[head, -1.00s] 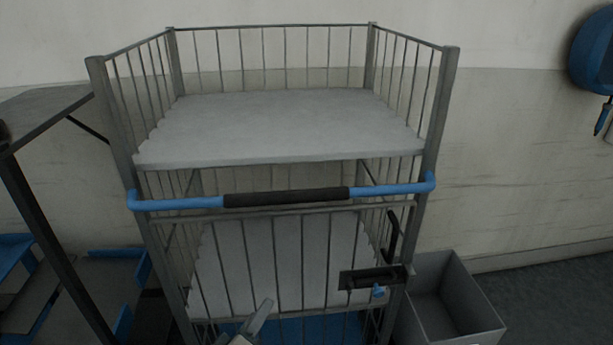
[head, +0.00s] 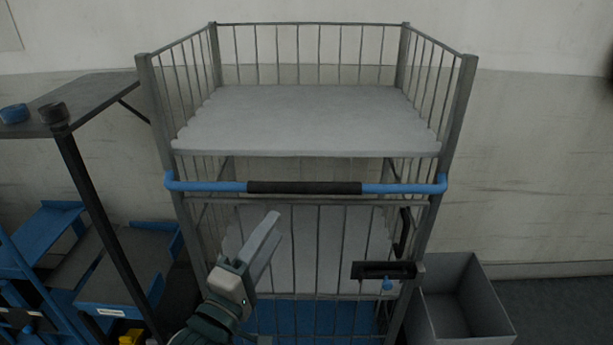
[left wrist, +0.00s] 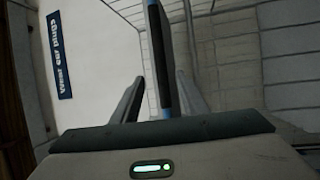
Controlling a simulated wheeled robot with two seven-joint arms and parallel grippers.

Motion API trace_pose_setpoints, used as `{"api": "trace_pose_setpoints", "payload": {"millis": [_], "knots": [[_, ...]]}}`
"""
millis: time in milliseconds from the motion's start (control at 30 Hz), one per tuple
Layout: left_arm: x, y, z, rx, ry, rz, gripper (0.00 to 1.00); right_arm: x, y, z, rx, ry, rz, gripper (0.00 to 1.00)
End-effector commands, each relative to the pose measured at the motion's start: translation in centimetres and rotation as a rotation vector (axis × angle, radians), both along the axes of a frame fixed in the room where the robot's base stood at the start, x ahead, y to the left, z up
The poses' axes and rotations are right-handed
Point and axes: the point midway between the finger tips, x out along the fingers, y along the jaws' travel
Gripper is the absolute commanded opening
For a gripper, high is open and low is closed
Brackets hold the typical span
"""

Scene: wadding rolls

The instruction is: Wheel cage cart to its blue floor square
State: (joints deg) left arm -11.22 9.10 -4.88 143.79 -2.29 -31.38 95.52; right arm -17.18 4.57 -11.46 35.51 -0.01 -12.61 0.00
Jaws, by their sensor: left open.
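The cage cart (head: 305,122) stands in front of me, with grey bars, pale shelves and a blue push handle with a black grip (head: 303,188) across its near side. My left gripper (head: 266,238) is open and empty, just below the handle in the head view, with its fingers pointing up towards it. In the left wrist view the handle's dark grip (left wrist: 159,55) lines up with the gap between the fingers (left wrist: 158,98); I cannot tell whether it is inside the gap. A blue surface (head: 310,318) shows through the lower bars; I cannot tell whether it is the floor square. My right gripper is out of view.
A grey open bin (head: 462,300) stands close by the cart's right side. A dark table (head: 95,98) and blue-edged equipment (head: 120,285) crowd the left. A wall (head: 540,170) runs behind. A black latch (head: 384,270) sits on the cart's front.

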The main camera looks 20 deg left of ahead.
Motion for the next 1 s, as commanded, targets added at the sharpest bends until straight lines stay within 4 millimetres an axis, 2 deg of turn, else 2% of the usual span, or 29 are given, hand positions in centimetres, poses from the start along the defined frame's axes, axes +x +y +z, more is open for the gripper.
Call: {"api": "trace_pose_setpoints", "payload": {"millis": [400, 500, 1000], "knots": [[3.0, -0.4, 0.5, 0.003, -0.003, 0.000, 0.40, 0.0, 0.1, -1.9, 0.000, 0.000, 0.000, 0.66], [4.9, -0.6, 1.2, 0.002, 0.000, 0.000, 0.40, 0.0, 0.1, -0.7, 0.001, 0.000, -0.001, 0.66], [13.6, -1.6, 2.8, 0.003, 0.001, 0.001, 0.40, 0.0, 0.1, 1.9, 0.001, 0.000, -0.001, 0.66]]}}
